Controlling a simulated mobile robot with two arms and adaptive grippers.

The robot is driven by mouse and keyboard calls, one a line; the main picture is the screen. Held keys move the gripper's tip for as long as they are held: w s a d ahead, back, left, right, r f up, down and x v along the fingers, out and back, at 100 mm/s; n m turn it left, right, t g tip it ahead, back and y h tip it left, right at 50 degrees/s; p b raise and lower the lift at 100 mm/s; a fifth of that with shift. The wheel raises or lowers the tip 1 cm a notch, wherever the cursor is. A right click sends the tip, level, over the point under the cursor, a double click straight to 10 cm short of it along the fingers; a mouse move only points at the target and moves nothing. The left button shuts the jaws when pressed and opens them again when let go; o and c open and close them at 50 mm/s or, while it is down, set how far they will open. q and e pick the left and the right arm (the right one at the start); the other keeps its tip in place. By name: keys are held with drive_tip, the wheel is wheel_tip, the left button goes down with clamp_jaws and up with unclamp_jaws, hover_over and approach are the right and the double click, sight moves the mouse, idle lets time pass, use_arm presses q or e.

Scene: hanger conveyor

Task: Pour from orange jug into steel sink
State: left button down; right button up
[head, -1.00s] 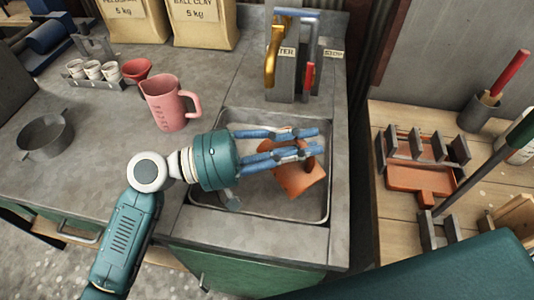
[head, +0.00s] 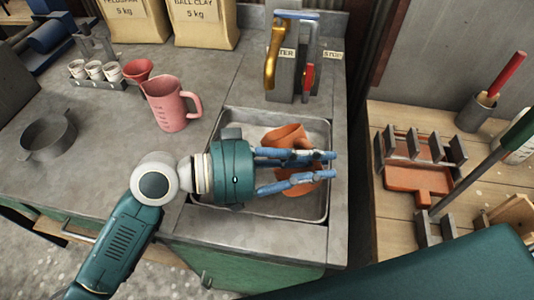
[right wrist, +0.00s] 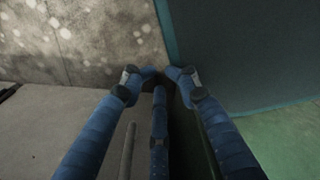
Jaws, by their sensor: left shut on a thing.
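The orange jug (head: 285,136) is over the steel sink (head: 232,116), tilted, with its body partly hidden behind my left fingers. My left gripper (head: 328,168) reaches in from the left and is shut on the jug, with blue fingers lying across it. I cannot tell whether anything flows from the jug. The sink is a shallow grey basin set in the counter. My right gripper (right wrist: 161,73) shows only in the right wrist view. Its blue fingers are bent inward with a small gap between the tips, and nothing is held.
A pink measuring jug (head: 168,105) stands left of the sink. A grey pan (head: 47,138), small cups and clay bags are on the counter.

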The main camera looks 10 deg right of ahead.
use_arm(q)
drive_tip(key=shift+s+f+m+t+y, duration=0.2)
drive_tip(key=shift+f+m+t+y, duration=0.3)
drive_tip(key=shift+f+m, duration=0.7)
drive_tip(key=shift+f+m+y, duration=0.4)
drive_tip(key=shift+f+m, duration=0.2)
drive_tip(key=shift+f, duration=0.1)
use_arm(e)
drive_tip(key=shift+f, duration=0.1)
use_arm(q)
drive_tip(key=shift+f, duration=0.1)
drive_tip(key=shift+w+a+f+m+t+y+b, duration=0.1)
drive_tip(key=shift+w+f+m+t+y+b, duration=0.1)
drive_tip(key=shift+f+m+t+b, duration=0.3)
drive_tip(key=shift+w+a+f+m+t+y, duration=0.1)
drive_tip(key=shift+f+m+y, duration=0.15)
drive_tip(key=shift+f, duration=0.45)
drive_tip(key=shift+f+m, duration=0.25)
drive_tip(key=shift+f, duration=0.05)
drive_tip(key=shift+w+d+f+t, duration=0.1)
drive_tip(key=shift+w+f+t, duration=0.1)
drive_tip(key=shift+f+t, duration=0.1)
use_arm(e)
drive_tip(key=shift+w+d+f, duration=0.1)
drive_tip(key=shift+w+f, duration=0.35)
use_arm(q)
drive_tip(key=shift+r, duration=0.15)
use_arm(e)
drive_tip(key=shift+r, duration=0.1)
